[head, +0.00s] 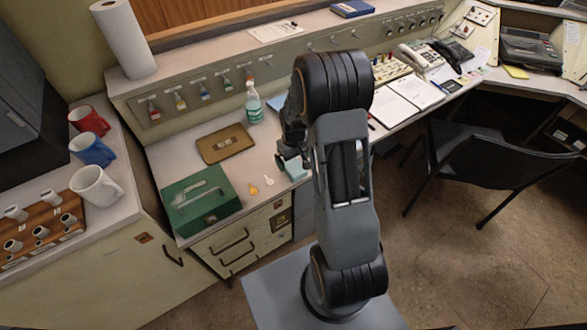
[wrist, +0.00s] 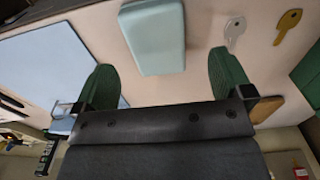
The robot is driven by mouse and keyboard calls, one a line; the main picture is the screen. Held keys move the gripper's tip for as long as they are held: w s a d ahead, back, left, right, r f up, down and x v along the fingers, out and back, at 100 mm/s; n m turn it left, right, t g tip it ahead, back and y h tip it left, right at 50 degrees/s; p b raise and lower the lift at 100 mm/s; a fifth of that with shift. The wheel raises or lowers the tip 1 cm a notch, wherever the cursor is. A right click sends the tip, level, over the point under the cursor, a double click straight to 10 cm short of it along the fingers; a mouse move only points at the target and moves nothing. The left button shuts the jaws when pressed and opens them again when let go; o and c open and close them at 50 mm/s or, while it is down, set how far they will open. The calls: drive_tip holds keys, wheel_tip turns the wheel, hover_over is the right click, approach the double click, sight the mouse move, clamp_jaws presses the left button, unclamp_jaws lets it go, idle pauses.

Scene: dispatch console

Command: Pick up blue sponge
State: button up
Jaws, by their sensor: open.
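The blue sponge (wrist: 153,38) is a pale blue block lying on the desk. In the wrist view it lies between and beyond my two green fingertips, with free space on both sides. In the head view the blue sponge (head: 296,170) is partly hidden by my arm. My gripper (wrist: 163,62) is open and empty, and its fingers do not touch the sponge. In the head view my gripper (head: 284,160) is over the desk beside the sponge, mostly hidden by my arm.
A white key (head: 268,180) and a yellow key (head: 252,190) lie left of the sponge. A green box (head: 200,200), brown tray (head: 225,143) and spray bottle (head: 254,105) stand farther left and back. A blue flat sheet (wrist: 60,65) lies across from the keys.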

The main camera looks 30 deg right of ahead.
sight(294, 166)
drive_tip(key=shift+w+d+f+p, duration=0.1)
drive_tip(key=shift+f+p, duration=0.1)
drive_tip(key=shift+f, duration=1.1)
drive_tip(key=shift+d+f+p, duration=0.1)
drive_tip(key=shift+f+p, duration=0.05)
drive_tip(key=shift+f, duration=1.15)
drive_tip(key=c, duration=1.1)
drive_tip(key=shift+o, duration=0.2)
drive_tip(key=shift+r, duration=0.1)
drive_tip(key=shift+r, duration=0.55)
drive_tip(key=s+d+r, duration=0.1)
drive_tip(key=r, duration=0.1)
drive_tip(key=s+d+r, duration=0.1)
drive_tip(key=r, duration=0.2)
drive_tip(key=s+d+r, duration=0.1)
drive_tip(key=r, duration=0.1)
drive_tip(key=shift+s+d+r+b, duration=0.25)
drive_tip(key=shift+s+r+b, duration=0.05)
drive_tip(key=shift+r, duration=0.1)
drive_tip(key=s+d+r+b, duration=0.1)
drive_tip(key=s+d+r, duration=0.3)
drive_tip(key=s+d, duration=0.2)
drive_tip(key=shift+s, duration=0.35)
